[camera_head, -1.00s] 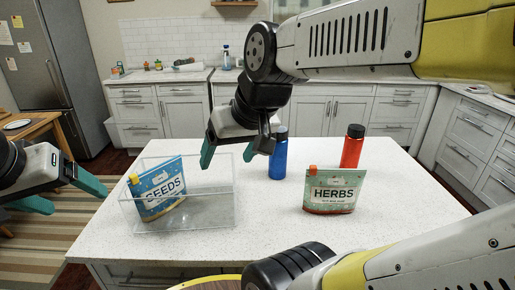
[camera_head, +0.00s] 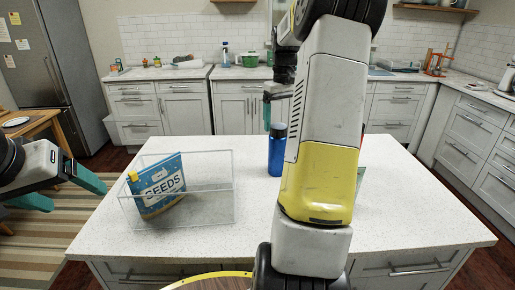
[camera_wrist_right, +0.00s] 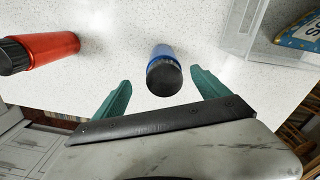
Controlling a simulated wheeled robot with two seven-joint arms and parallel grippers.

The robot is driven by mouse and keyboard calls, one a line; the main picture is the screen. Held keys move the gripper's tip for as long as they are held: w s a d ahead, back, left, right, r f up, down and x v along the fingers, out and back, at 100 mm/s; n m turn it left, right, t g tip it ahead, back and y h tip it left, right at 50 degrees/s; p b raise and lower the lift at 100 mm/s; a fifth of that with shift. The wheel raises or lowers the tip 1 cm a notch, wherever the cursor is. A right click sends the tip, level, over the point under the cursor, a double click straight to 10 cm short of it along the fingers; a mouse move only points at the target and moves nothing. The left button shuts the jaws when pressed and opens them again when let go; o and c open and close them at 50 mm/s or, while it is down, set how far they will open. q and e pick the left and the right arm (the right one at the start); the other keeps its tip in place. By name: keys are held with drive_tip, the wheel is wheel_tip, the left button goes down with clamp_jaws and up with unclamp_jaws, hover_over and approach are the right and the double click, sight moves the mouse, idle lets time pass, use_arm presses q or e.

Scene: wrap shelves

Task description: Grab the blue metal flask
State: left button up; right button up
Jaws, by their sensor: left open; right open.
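The blue metal flask (camera_head: 277,156) with a dark cap stands upright on the white counter, right of the clear bin. In the right wrist view the flask (camera_wrist_right: 161,51) shows cap-first, lying between the lines of the two green fingers and a little beyond their tips. My right gripper (camera_wrist_right: 162,88) is open and empty. My left gripper (camera_head: 78,198) is open and empty at the left, off the counter's edge.
My arm hides most of the HERBS pouch (camera_head: 361,186). The counter (camera_head: 420,215) is clear at right.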

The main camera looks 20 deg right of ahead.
sight(278, 139)
drive_tip(key=f, duration=0.7)
drive_tip(key=shift+w+a+f, duration=0.2)
drive_tip(key=shift+w+a, duration=0.1)
clamp_jaws()
